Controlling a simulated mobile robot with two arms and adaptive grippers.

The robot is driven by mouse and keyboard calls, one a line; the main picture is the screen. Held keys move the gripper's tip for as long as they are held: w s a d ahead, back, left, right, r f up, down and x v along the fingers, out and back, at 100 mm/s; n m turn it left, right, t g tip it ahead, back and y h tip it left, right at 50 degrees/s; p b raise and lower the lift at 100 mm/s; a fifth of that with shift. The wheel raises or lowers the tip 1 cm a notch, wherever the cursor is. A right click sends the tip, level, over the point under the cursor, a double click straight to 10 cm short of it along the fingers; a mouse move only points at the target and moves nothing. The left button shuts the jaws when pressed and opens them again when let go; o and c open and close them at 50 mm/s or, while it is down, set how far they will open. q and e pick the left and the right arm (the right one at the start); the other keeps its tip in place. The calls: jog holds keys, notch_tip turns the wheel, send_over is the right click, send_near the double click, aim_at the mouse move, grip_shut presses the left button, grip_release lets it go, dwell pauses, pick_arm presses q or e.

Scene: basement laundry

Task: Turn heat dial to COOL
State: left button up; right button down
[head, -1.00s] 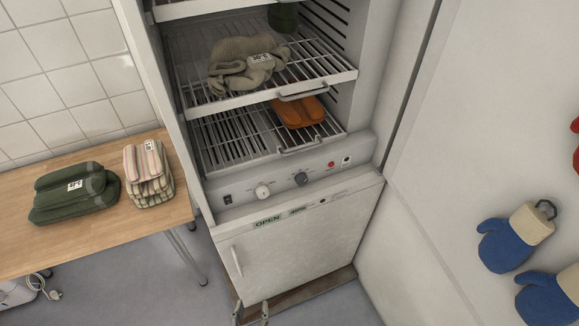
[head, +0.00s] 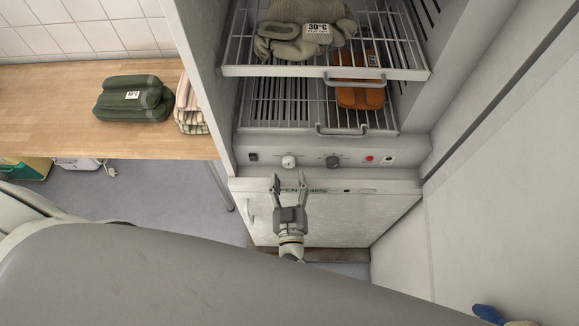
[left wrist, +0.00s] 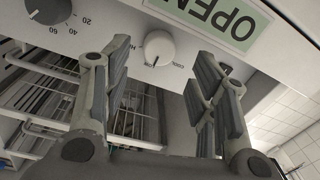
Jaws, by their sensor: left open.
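The white heat dial (head: 289,161) is a round knob on the cabinet's control panel (head: 310,150). My left gripper (head: 289,181) is open and empty, just below the white knob in the head view. In the left wrist view its two fingers (left wrist: 155,75) stand on either side of the knob, apart from it. My right gripper is not in view.
A dark numbered dial (head: 333,161) sits right of the white knob, then a red button (head: 369,158). Wire racks above hold a grey-green knit item (head: 300,30) and orange mittens (head: 360,95). A wooden table (head: 60,130) with folded textiles stands left.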

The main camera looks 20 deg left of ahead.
aim_at(289, 165)
pick_arm(q)
jog(key=shift+x, duration=1.9)
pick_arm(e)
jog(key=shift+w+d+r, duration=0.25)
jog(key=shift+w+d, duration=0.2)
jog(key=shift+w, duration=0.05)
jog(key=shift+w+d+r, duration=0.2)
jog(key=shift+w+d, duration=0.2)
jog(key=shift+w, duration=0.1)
pick_arm(q)
jog(key=c, duration=1)
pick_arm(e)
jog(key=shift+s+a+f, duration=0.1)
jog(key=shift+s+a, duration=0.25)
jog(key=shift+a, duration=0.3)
